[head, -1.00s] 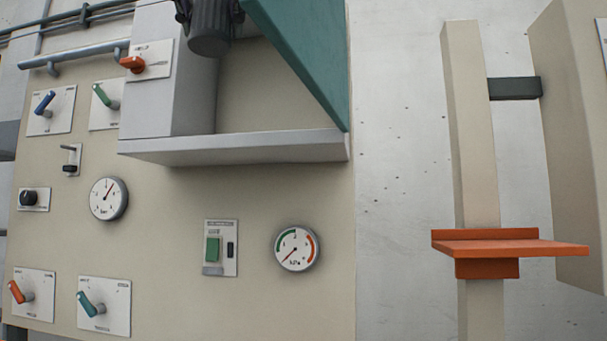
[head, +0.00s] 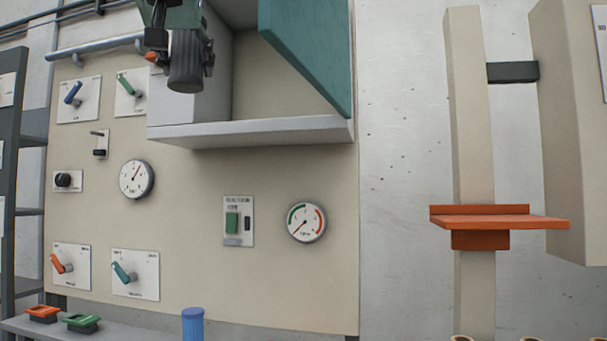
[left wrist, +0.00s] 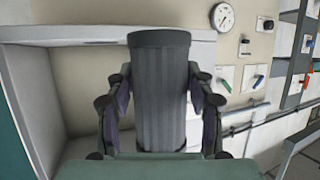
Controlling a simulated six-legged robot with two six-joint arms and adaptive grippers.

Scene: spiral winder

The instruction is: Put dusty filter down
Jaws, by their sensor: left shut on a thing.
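The dusty filter (head: 187,62) is a dark grey ribbed cylinder. My left gripper (head: 180,50) is shut on it and holds it upright in front of the open housing at the top of the head view. In the left wrist view the filter (left wrist: 160,90) stands between the two fingers of my left gripper (left wrist: 160,108), which press on its sides. The open housing (head: 290,130) has a pale ledge and a raised green door (head: 315,50). A blue cylinder (head: 193,325) stands on a bench at the bottom. My right gripper is not in view.
A grey bench (head: 130,338) at the bottom left bears an orange tray (head: 43,314) and a green tray (head: 81,322). A small orange shelf (head: 500,222) on a beige post is empty.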

